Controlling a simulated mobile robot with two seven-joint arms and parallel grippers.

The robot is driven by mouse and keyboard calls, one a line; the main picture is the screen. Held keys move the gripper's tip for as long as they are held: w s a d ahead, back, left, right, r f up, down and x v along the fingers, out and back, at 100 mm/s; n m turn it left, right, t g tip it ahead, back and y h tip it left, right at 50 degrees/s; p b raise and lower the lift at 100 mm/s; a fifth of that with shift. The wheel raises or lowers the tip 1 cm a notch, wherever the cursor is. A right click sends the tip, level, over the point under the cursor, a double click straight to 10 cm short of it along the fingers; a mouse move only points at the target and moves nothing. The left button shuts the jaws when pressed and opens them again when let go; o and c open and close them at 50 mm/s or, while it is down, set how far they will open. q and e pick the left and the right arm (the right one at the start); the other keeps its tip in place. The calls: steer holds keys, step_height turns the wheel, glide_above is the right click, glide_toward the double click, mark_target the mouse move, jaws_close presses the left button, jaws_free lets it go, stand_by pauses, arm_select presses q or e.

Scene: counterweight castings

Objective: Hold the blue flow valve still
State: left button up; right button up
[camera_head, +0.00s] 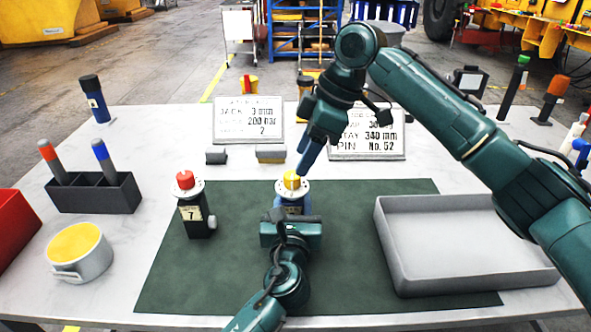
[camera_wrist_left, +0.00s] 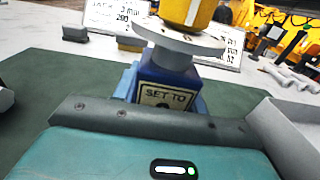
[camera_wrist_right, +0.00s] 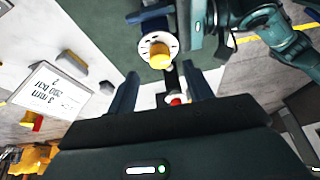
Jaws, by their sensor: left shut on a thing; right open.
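The blue flow valve (camera_head: 291,206) stands upright on the green mat, with a pale dial disc and a yellow knob (camera_head: 292,182) on top. In the left wrist view its blue body (camera_wrist_left: 168,70) carries a "SET TO" label, partly hidden. My left gripper (camera_head: 291,215) is shut on the valve body from the near side. My right gripper (camera_head: 307,156) is open, above and just behind the yellow knob. The right wrist view shows the knob (camera_wrist_right: 160,60) beyond the open fingers, apparently not touched.
A black valve with a red knob (camera_head: 194,212) stands left on the green mat (camera_head: 350,240). A grey tray (camera_head: 395,262) lies right. Two sign plates (camera_head: 248,120) stand behind. A dark pen holder (camera_head: 95,198) and a yellow-filled cup (camera_head: 92,262) are at left.

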mark_target(293, 175)
arm_select(q)
steer(key=shift+r, duration=0.15)
arm_select(e)
steer(key=x, duration=0.5)
steer(key=c, duration=1)
steer(key=shift+m, duration=0.3)
steer(key=m+t, duration=0.1)
steer(key=m, duration=0.1)
steer(key=m+t, duration=0.1)
steer(key=m, duration=0.2)
steer(key=shift+s+a+m+h, duration=0.1)
steer(key=shift+s+m+h, duration=0.1)
steer(key=shift+m+h, duration=0.15)
steer(key=m, duration=0.2)
steer(key=m+t+h, duration=0.1)
steer(key=m, duration=0.2)
steer(key=shift+r+t+h, duration=0.1)
steer(key=shift+t+h, duration=0.15)
steer(key=shift+t, duration=0.05)
steer(key=shift+m, duration=0.35)
